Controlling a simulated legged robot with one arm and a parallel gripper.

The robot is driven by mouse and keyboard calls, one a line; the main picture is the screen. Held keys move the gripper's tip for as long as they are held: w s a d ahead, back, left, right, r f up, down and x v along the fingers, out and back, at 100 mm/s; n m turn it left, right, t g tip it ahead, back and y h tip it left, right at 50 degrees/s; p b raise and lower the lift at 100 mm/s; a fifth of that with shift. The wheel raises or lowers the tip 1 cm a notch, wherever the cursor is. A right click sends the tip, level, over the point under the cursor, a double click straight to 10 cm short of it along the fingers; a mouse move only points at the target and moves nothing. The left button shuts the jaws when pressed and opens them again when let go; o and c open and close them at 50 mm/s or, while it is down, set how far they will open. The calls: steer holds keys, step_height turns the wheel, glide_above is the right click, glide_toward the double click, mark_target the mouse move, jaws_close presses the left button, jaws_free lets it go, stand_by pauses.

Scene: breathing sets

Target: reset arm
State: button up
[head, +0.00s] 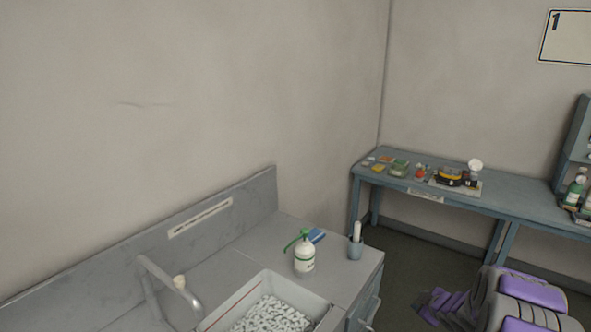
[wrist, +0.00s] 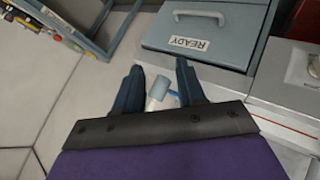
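My gripper (wrist: 158,75) shows in the wrist view with its two dark blue fingers spread apart. A small grey-blue cylinder with a white part (wrist: 160,88) shows in the gap between the fingers; the frame does not show clearly how far beyond them it is, and I see no finger closed on it. In the head view my arm, with purple panels, is at the lower right, beside the counter (head: 346,278); its fingers cannot be made out there.
On the counter stand a white pump bottle (head: 304,256), a grey-blue cup (head: 355,250) and a sink basin (head: 227,309) of pale pieces. A blue bench (head: 500,205) with small items stands behind. The wrist view shows a READY-labelled drawer front (wrist: 215,30) and open floor (wrist: 60,120).

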steer(key=s+a+r+m+g+h, duration=0.2)
steer(key=s+a+r+m, duration=0.1)
steer(key=s+r, duration=0.5)
steer(key=s+a+r+m+g+h, duration=0.2)
steer(key=s+a+r+m+g, duration=0.1)
steer(key=s+r, duration=0.45)
steer(key=s+a+r+m+g+y, duration=0.1)
steer(key=s+a+g, duration=0.1)
steer(key=s+a, duration=0.4)
steer(key=s+a+r+m+g+y, duration=0.1)
steer(key=s+a, duration=0.5)
steer(key=s, duration=1)
steer(key=s+a+r+m+g+y, duration=0.1)
steer(key=s+a+m+g, duration=0.1)
steer(key=s+a, duration=0.5)
steer(key=s+g, duration=0.1)
steer(key=s, duration=0.3)
steer(key=shift+r+y, duration=0.3)
steer(key=shift+r, duration=0.05)
steer(key=shift+w, duration=0.1)
